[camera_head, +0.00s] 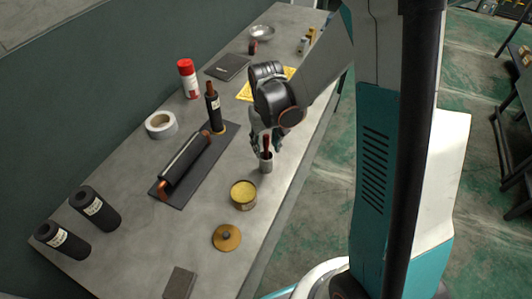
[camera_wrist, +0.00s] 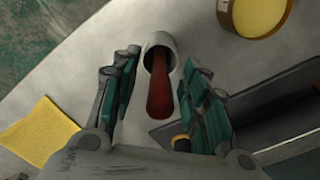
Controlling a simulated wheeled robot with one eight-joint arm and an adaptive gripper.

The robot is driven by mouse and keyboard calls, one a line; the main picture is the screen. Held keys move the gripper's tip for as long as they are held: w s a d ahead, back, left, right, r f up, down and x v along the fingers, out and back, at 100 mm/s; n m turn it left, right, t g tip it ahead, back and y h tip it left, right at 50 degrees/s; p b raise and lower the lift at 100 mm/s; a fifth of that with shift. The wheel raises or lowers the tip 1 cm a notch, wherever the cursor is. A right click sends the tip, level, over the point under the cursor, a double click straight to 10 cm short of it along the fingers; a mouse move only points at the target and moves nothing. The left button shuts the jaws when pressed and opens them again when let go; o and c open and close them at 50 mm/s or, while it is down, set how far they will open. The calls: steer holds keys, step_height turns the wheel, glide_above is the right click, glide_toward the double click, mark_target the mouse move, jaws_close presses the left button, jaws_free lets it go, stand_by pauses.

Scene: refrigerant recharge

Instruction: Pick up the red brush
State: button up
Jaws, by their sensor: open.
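The red brush (camera_head: 266,147) stands in a small light grey cup (camera_head: 266,163) on the table. In the wrist view the red brush (camera_wrist: 160,88) points up from the grey cup (camera_wrist: 160,44) toward the camera, between the fingers. Its lower end is hidden inside the cup. My gripper (camera_wrist: 163,72) is open, with one finger on each side of the brush and gaps on both sides. In the head view my gripper (camera_head: 265,135) is just above the cup and partly hides the brush.
A yellow-filled tin (camera_head: 244,195) stands close to the cup, with a brass lid (camera_head: 227,237) nearer the front. A dark mat (camera_head: 160,196) with a black roll (camera_head: 186,160) lies to the left. A yellow cloth (camera_wrist: 38,132) lies behind. The table's right edge is close to the cup.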

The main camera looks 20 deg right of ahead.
steer(key=shift+f, duration=0.35)
jaws_close()
steer(key=shift+r, duration=0.1)
